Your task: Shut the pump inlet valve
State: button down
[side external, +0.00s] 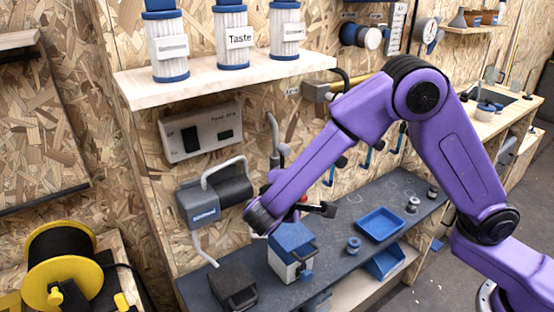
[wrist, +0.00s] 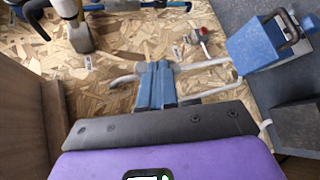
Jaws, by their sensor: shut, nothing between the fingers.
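My gripper (wrist: 156,66) is shut and empty; its fingers stand together in front of the wood-chip wall in the wrist view. In the side view the dark gripper (side external: 327,209) is over the bench, close to the wall. A red-handled fitting (wrist: 203,32) sits above and right of the fingertips, apart from them. In the side view its red part (side external: 303,199) is mostly hidden by my arm. A grey pipe (wrist: 205,64) runs behind the fingertips; contact cannot be told. The labels are too small to read, so I cannot tell which fitting is the pump inlet valve.
A blue-topped box with a handle (side external: 292,240) stands on the dark bench, also in the wrist view (wrist: 255,46). A dark block (side external: 232,284) is beside it. A blue tray (side external: 380,223) and small spools stand right. A shelf with filters (side external: 225,75) is above.

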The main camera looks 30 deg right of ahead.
jog(key=w+a+f+t+h, duration=0.2)
jog(key=w+a+t, duration=0.3)
jog(key=w+a, duration=0.15)
send_near(289, 148)
jog(key=shift+m, duration=0.3)
jog(key=shift+w+d+f, duration=0.1)
jog(key=shift+w+d, duration=0.3)
jog(key=shift+w, duration=0.55)
jog(key=shift+w+d+f, duration=0.1)
jog(key=shift+w+d, duration=0.25)
jog(key=shift+w, duration=0.55)
jog(key=shift+w+d+f, duration=0.1)
jog(key=shift+w+d, duration=0.3)
jog(key=shift+w, duration=0.55)
jog(key=shift+d+r+m+g+y, duration=0.2)
jog(key=shift+d+m+g+y, duration=0.1)
jog(key=shift+d, duration=0.1)
jog(key=shift+d+r+m+g+y, duration=0.2)
jog(key=shift+d+m+g+y, duration=0.1)
jog(key=shift+d+m, duration=0.1)
jog(key=shift+d+r+m+g+y, duration=0.25)
jog(key=shift+d+m+g+y, duration=0.25)
jog(key=shift+d+m+y, duration=0.35)
jog(key=d+f+m+g+y, duration=0.1)
jog(key=d+f+m+y, duration=0.3)
jog(key=d, duration=0.5)
jog(key=shift+f+g+y, duration=0.3)
jog(key=shift+f+y, duration=0.1)
jog(key=shift+y, duration=0.95)
